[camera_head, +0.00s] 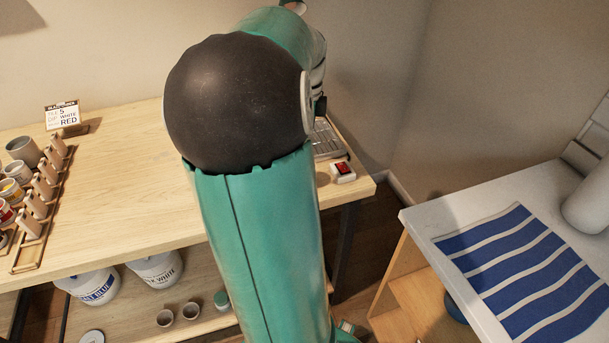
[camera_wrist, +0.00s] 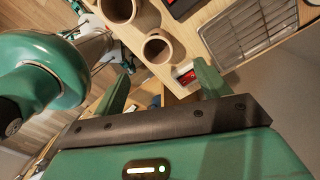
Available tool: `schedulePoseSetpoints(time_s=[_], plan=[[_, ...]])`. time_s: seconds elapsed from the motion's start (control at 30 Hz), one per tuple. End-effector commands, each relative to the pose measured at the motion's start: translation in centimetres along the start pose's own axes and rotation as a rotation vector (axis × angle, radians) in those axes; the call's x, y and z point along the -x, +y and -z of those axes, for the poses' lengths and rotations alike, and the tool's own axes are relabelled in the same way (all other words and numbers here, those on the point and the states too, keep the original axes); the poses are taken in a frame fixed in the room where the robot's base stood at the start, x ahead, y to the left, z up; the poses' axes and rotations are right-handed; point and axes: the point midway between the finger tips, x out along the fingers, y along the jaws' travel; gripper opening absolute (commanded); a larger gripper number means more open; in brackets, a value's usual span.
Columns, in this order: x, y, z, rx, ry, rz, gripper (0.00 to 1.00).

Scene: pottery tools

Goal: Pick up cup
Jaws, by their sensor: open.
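In the wrist view, a small tan cup (camera_wrist: 157,48) stands on the wooden table, its round open mouth facing the camera. A second tan cup (camera_wrist: 119,9) is beside it, cut off by the top edge. I cannot tell which one is the task's cup. My gripper (camera_wrist: 162,72) is open, with two green fingers spread apart and nothing between them. The nearer cup lies just beyond the fingertips, roughly in line with the gap and apart from them. In the head view my arm hides the gripper and these cups.
A metal drip grate (camera_head: 327,139) and a red switch box (camera_head: 343,172) sit at the table's right end. Small cups (camera_head: 165,318) and tubs (camera_head: 157,270) are on the lower shelf. A rack of jars (camera_head: 38,200) stands left. The wooden tabletop (camera_head: 120,165) has clear room.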

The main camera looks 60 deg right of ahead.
Motion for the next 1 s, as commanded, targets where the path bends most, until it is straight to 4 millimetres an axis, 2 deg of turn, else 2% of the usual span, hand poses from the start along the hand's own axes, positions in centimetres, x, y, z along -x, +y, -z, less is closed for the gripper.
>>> schedulePoseSetpoints(time_s=[0.3, 0.57, 0.8, 1.0], plan=[[-6.0, 0.2, -0.1, 0.007, 0.0, -0.003, 0.75], [-8.2, 0.1, 0.0, 0.008, -0.001, -0.002, 0.75], [-11.7, 0.1, 0.2, 0.008, 0.001, -0.002, 0.75], [-12.6, 0.1, 0.2, 0.009, -0.001, 0.001, 0.75]])
